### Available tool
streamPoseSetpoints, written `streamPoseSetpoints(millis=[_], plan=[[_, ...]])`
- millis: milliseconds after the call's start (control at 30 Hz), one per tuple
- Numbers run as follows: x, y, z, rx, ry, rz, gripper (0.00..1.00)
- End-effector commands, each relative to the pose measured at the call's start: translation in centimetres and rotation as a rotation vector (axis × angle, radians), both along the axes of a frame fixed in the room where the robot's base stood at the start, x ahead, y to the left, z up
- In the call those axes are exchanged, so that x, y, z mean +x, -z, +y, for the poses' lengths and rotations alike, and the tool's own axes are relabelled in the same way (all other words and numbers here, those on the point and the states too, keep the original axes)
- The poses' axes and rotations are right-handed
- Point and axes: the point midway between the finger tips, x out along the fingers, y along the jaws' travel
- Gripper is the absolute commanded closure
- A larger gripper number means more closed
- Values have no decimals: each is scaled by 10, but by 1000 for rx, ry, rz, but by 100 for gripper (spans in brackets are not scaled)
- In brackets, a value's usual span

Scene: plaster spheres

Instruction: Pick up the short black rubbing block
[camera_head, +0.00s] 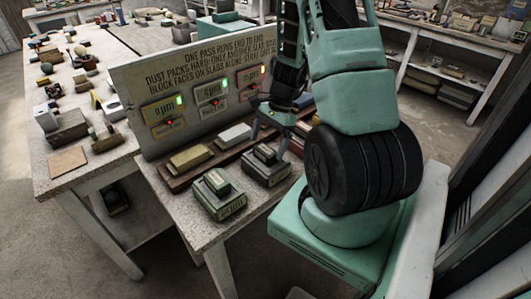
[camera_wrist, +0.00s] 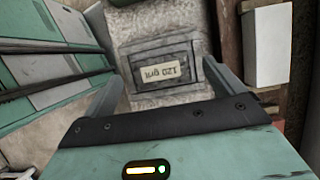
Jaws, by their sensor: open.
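The short black rubbing block (camera_head: 266,168) sits on the pale speckled bench top, with a smaller raised part on top. In the wrist view the dark block (camera_wrist: 153,90) shows from above, with a pale label reading "120 grit" on it. My gripper (camera_head: 270,138) is over it, pointing down. In the wrist view my gripper (camera_wrist: 166,72) is open, with one finger on each side of the block and nothing held. I cannot tell whether the fingers touch it or how high they are above the bench.
A greenish block (camera_head: 219,197) stands nearby, nearer the bench's front edge. Behind is a brown wooden rack (camera_head: 174,182) with a yellowish block (camera_head: 191,157) and a white block (camera_head: 233,136); the white block also shows in the wrist view (camera_wrist: 267,45). A lettered panel (camera_head: 205,85) stands behind the rack.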

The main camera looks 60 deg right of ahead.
Motion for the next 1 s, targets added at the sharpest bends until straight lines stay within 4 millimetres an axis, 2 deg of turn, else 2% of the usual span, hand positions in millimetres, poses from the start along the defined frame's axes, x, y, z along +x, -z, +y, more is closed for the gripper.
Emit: streamPoseSetpoints(millis=[200, 500, 700, 1000], plan=[[2, 26, 8, 1, 1, 3, 6], [2, 30, 9, -2, -1, 0, 6], [2, 30, 9, -2, -1, 0, 62], [2, 28, 9, -2, -1, 0, 62]])
